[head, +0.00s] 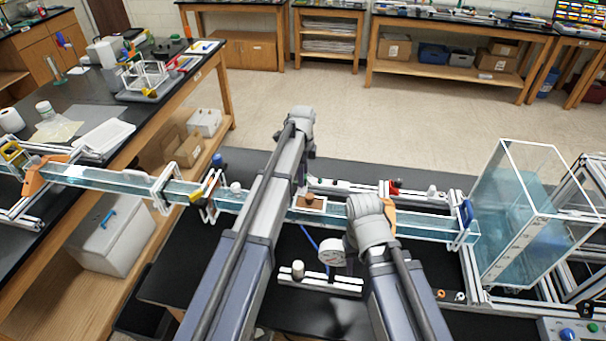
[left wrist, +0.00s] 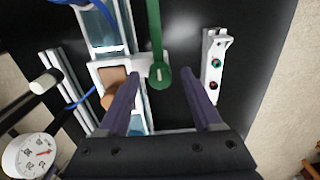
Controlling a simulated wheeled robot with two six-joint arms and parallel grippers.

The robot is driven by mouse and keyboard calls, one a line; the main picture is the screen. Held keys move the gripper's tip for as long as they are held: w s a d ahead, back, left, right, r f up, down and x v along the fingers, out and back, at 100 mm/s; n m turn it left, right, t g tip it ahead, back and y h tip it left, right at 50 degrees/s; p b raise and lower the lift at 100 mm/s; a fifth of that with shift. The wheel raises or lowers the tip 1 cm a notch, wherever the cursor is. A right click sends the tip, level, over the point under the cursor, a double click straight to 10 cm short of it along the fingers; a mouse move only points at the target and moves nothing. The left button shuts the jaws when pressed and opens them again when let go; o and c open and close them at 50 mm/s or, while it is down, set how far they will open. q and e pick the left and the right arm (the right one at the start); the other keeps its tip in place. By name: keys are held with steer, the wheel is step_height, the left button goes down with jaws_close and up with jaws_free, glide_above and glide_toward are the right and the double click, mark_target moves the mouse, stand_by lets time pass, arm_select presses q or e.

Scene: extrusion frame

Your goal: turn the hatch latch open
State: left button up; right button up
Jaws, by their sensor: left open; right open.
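In the left wrist view a green lever (left wrist: 154,35) with a round hub sits on a white tab beside a white-framed hatch (left wrist: 102,70). I take this lever to be the hatch latch. A brown knob (left wrist: 113,100) stands on the hatch. My left gripper (left wrist: 159,73) is open, its two purple fingers apart on either side of the hub; contact cannot be told. The left finger is close to the knob. In the head view the hatch (head: 309,202) shows between my arms, and I cannot make out the green lever. My right gripper is not in view.
A long clear water channel (head: 425,222) runs across the bench to a glass tank (head: 525,215) at the right. A pressure gauge (head: 332,252) with blue tubing stands near the hatch. A white bracket with two buttons (left wrist: 215,70) is right of the lever, with black bench between.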

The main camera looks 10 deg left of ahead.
arm_select(q)
step_height(320, 180, up, 8)
steer(key=p, duration=0.7)
steer(key=shift+f, duration=0.25)
arm_select(e)
step_height(320, 180, up, 8)
steer(key=shift+f, duration=0.25)
